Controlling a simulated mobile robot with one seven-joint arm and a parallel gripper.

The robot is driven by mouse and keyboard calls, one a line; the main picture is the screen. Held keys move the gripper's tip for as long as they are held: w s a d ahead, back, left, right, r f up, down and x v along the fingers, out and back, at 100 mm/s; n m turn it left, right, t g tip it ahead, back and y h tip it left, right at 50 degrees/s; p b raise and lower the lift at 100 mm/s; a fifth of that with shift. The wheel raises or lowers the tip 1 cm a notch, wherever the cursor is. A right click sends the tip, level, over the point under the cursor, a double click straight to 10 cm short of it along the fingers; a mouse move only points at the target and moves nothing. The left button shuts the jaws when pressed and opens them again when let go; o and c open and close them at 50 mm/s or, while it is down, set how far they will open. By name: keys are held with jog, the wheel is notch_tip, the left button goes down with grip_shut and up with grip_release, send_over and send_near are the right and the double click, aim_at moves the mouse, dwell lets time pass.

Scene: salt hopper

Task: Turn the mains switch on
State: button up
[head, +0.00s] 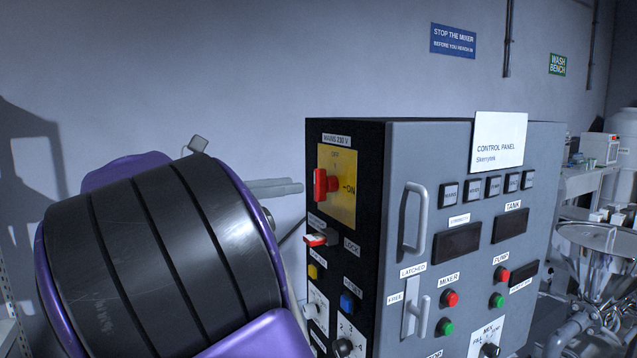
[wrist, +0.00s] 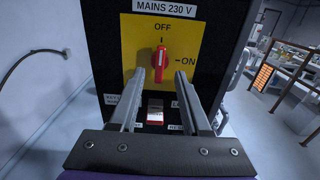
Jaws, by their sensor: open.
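The mains switch is a red handle (head: 320,185) on a yellow plate (head: 342,212) on the black side of the control cabinet. In the wrist view the red handle (wrist: 160,62) stands nearly upright, its top toward the OFF mark; ON is marked to the right. My gripper (wrist: 160,75) is open, with one finger on each side of the handle's lower part in that view. In the head view the fingertips of my gripper (head: 300,187) are just left of the handle, with a small gap. Nothing is held.
Below the plate is a red and white lock switch (head: 316,239), also in the wrist view (wrist: 154,113) between the fingers. A yellow button (head: 314,271) and a blue button (head: 347,302) are lower. A door handle (head: 414,218) projects from the cabinet front.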

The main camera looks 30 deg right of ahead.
aim_at(315, 183)
jog(key=d, duration=0.7)
jog(key=shift+w+d, duration=0.1)
jog(key=shift+d, duration=0.05)
grip_shut()
